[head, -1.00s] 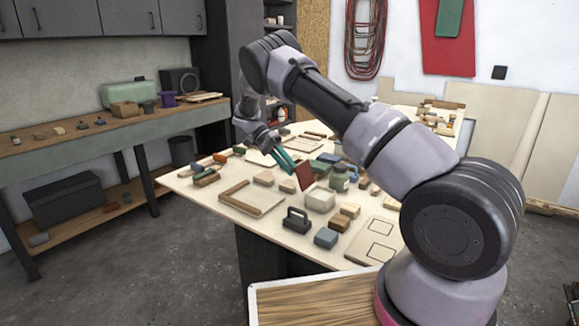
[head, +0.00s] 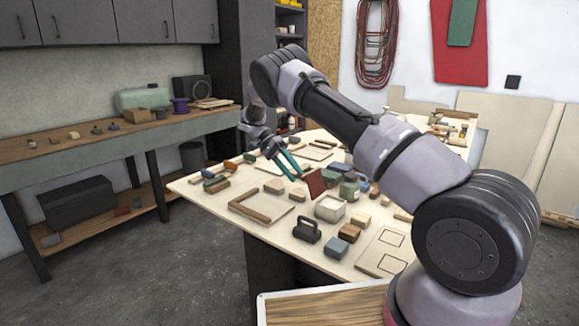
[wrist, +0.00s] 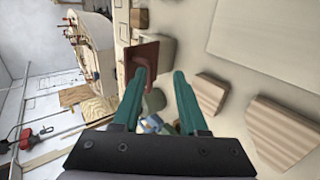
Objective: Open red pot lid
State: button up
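The dark red lid (head: 314,184) stands tilted beside the off-white, open-topped pot (head: 330,208) on the work table; whether they touch is unclear. In the wrist view the red-brown lid (wrist: 148,52) is just beyond the left fingertip, with a curved handle-like part near that tip. My gripper (head: 291,165) has teal fingers and is just left of the lid in the head view. In the wrist view the gripper (wrist: 160,76) is open, with nothing clearly held between the fingers. Part of the lid is hidden behind the left finger.
A green jar (head: 349,187) stands close behind the pot. A black-handled block (head: 302,228), a blue-grey block (head: 336,247) and a wooden frame (head: 250,213) lie nearer the front edge. Several small blocks crowd the table. A workbench (head: 95,155) runs along the left wall.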

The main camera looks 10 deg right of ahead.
jog(key=v, duration=0.5)
jog(key=shift+w+d, duration=0.2)
jog(key=shift+s, duration=0.1)
